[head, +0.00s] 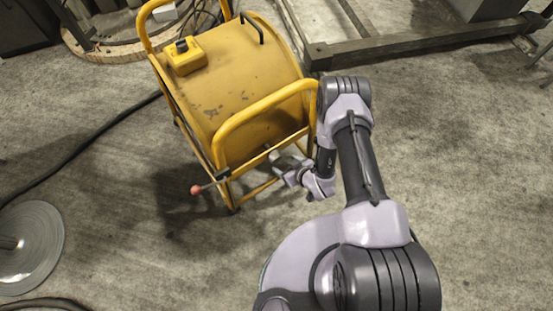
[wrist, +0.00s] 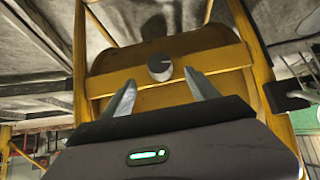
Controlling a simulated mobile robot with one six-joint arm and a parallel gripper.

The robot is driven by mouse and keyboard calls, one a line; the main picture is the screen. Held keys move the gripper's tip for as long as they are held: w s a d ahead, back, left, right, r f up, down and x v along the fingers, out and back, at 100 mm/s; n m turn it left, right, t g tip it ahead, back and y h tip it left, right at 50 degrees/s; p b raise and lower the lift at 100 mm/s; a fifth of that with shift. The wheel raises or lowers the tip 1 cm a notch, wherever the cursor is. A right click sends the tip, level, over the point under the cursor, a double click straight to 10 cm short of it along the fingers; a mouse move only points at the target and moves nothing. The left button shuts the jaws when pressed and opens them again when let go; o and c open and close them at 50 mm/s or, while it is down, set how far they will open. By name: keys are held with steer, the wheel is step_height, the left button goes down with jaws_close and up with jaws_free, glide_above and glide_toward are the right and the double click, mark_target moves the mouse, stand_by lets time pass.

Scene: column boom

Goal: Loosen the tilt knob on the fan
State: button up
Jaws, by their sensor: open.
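The fan is a yellow drum (head: 235,80) in a yellow tubular frame, standing on the floor. In the wrist view, a round grey knob (wrist: 160,67) with a pale mark sits on a yellow crossbar (wrist: 222,58) in front of the drum (wrist: 130,60). My gripper (wrist: 161,90) is open and empty. Its two fingers point towards the knob, one to each side, with the knob just beyond the tips and apparently not touched. In the head view, my gripper (head: 283,163) is at the fan's near end, and the knob cannot be made out there.
A yellow box (head: 185,56) sits on the drum. A black cable (head: 85,145) and a grey disc (head: 30,250) lie to the left. The floor (head: 470,150) to the right is clear.

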mark_target(276, 160)
steer(key=b+x, duration=0.3)
steer(key=x, duration=0.5)
steer(key=shift+f, duration=0.15)
steer(key=shift+w+a+f, duration=0.15)
steer(key=shift+w+f, duration=0.05)
steer(key=shift+w, duration=0.15)
steer(key=shift+c, duration=0.2)
steer(key=c, duration=1.3)
steer(key=shift+s+a+r+n+t+h+p, duration=0.1)
steer(key=shift+a+r+n+t+h+p, duration=0.1)
steer(key=shift+n+t+h+p, duration=0.45)
steer(key=shift+f+n+t+h, duration=0.2)
steer(key=shift+n+t+h, duration=0.15)
steer(key=shift+t+h, duration=0.35)
